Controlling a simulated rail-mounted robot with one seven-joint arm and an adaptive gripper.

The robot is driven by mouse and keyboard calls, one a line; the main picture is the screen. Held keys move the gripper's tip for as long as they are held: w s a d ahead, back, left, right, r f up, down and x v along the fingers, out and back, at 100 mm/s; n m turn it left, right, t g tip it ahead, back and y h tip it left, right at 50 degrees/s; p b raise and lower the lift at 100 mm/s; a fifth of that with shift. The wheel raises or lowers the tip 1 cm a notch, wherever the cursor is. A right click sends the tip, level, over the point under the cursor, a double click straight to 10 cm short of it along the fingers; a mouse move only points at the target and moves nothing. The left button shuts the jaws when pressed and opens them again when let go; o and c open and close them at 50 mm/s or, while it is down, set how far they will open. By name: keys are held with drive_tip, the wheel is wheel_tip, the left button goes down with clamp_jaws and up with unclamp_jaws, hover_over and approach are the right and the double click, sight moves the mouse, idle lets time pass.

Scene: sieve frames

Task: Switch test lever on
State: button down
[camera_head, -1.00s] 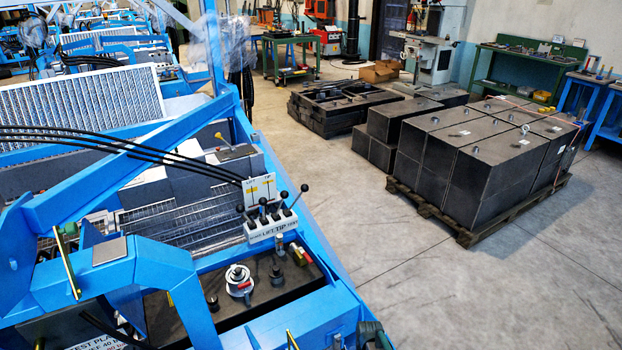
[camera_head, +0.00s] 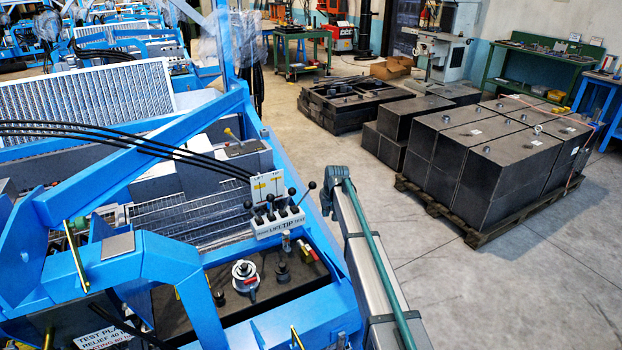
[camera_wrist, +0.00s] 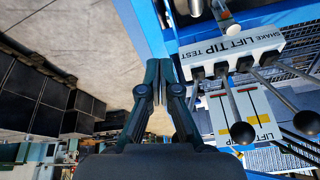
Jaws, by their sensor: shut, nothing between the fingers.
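The lever block (camera_head: 278,224) with its "SHAKE LIFT TIP TEST" label sits on the blue machine. The test lever (camera_head: 312,185) is at the block's right end, leaning right, with a black ball knob. In the wrist view the block (camera_wrist: 240,48) appears upside down on the right, its "TEST" end nearest my gripper. My gripper (camera_wrist: 160,66) is shut and empty, apart from the block and beside the machine's blue edge. In the head view my arm reaches up to the right of the levers; the fingers cannot be made out there.
A dark plate with a silver round fitting (camera_head: 245,275) lies in front of the levers. A white lift/tip sign (camera_head: 268,186) stands behind them. Black blocks on a pallet (camera_head: 470,225) stand right, with clear floor between.

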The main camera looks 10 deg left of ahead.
drive_tip(key=w+a+r+t, duration=0.1)
drive_tip(key=w+a+r, duration=0.2)
drive_tip(key=w+r, duration=0.2)
drive_tip(key=w+a+r+n+y, duration=0.1)
drive_tip(key=w+a+r, duration=0.2)
drive_tip(key=w+r, duration=0.3)
wheel_tip(320, 180, up, 5)
drive_tip(key=shift+w+a+r+t, duration=0.1)
drive_tip(key=shift+w+a+t, duration=0.1)
drive_tip(key=shift+t, duration=0.2)
drive_tip(key=p+x, duration=0.3)
drive_tip(key=x, duration=0.7)
drive_tip(key=s, duration=0.1)
drive_tip(key=s+d, duration=0.1)
drive_tip(key=s+f+p, duration=0.1)
drive_tip(key=shift+s+d, duration=0.3)
drive_tip(key=shift+s, duration=0.05)
